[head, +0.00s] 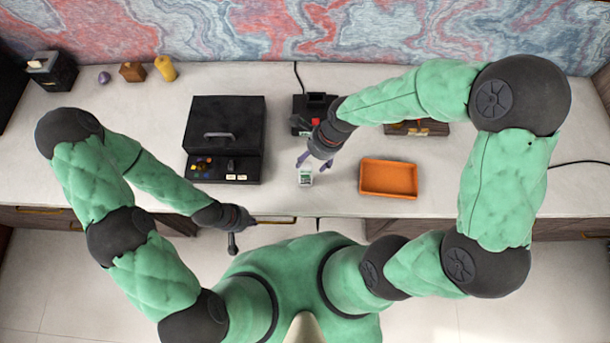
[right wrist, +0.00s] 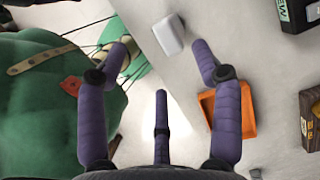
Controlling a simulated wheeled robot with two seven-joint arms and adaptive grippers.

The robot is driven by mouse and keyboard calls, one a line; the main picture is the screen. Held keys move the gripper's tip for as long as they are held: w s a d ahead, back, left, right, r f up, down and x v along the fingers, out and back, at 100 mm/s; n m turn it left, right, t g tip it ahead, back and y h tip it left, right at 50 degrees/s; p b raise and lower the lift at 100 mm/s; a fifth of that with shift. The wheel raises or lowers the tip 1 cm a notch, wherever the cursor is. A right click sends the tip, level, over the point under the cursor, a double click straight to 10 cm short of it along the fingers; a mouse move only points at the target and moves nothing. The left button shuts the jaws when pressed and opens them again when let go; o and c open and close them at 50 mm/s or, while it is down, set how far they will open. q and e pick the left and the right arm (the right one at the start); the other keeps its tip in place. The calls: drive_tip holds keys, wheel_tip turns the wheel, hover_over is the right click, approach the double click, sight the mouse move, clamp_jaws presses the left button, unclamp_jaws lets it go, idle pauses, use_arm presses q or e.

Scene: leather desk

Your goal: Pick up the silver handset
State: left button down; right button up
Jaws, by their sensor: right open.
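A small pale silver handset (head: 305,178) with a greenish face lies on the desk near its front edge. In the right wrist view its pale, blocky body (right wrist: 168,36) shows beyond and between the spread fingertips. My right gripper (head: 313,165) is open and empty, with purple fingers, just behind and above the handset in the head view. I cannot tell the exact height gap. My left gripper (head: 233,243) hangs in front of the desk edge, away from the handset. Its fingers are too small and dark to read.
An orange tray (head: 388,192) sits right of the handset. A large black case (head: 225,118) with a handle and knobs stands to the left. A black device (head: 300,116) and a wooden box (head: 437,128) are behind.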

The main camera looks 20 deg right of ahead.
sight(306, 167)
drive_tip(key=shift+b+x, duration=0.5)
drive_tip(key=shift+x, duration=2.25)
drive_tip(key=shift+w+d, duration=0.1)
drive_tip(key=shift+d, duration=0.05)
clamp_jaws()
